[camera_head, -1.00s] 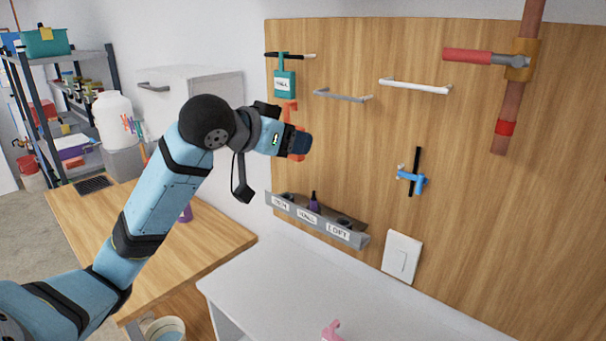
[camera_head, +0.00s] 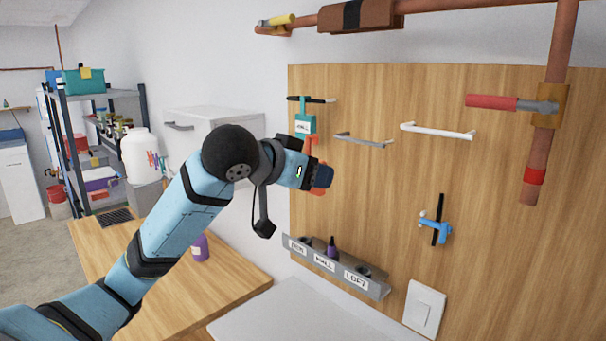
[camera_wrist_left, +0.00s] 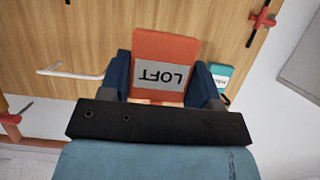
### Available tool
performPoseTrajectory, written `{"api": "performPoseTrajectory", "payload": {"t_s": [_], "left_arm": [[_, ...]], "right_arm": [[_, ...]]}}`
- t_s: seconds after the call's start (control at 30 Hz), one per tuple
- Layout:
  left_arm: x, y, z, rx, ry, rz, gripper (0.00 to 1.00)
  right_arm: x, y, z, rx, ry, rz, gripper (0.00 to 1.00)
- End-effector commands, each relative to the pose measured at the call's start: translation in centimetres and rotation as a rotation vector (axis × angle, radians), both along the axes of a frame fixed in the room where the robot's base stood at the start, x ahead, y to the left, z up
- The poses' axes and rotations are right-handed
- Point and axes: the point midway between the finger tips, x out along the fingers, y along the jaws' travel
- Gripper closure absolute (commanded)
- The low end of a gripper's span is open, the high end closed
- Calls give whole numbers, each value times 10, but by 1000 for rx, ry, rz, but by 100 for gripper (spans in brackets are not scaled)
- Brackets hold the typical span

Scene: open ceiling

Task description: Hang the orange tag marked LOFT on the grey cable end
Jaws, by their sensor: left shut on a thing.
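My left gripper (camera_head: 322,178) is raised in front of the wooden board and shut on the orange tag. The wrist view shows the tag (camera_wrist_left: 163,68) between the two dark blue fingers, its LOFT label upside down in that picture. In the head view only orange bits of the tag (camera_head: 312,147) show around the gripper. The grey cable end (camera_head: 362,141), a thin bar on the board, lies above and to the right of the gripper, apart from the tag in the picture. I cannot make it out in the wrist view. My right gripper is out of view.
A teal tag (camera_head: 305,124) hangs from a black bar at left. A white bar (camera_head: 438,131) is right of the grey one. Below are a labelled grey rack (camera_head: 371,286), a blue valve (camera_head: 436,229) and a switch plate (camera_head: 423,308). Copper piping (camera_head: 562,50) runs at right.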

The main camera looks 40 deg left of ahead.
Motion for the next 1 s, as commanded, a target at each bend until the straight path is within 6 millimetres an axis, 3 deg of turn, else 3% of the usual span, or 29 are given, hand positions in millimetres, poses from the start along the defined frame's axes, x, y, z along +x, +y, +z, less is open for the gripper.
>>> {"api": "performPoseTrajectory", "payload": {"t_s": [1.0], "left_arm": [[82,-7,0,0,0,0,66]], "right_arm": [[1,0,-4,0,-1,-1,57]]}}
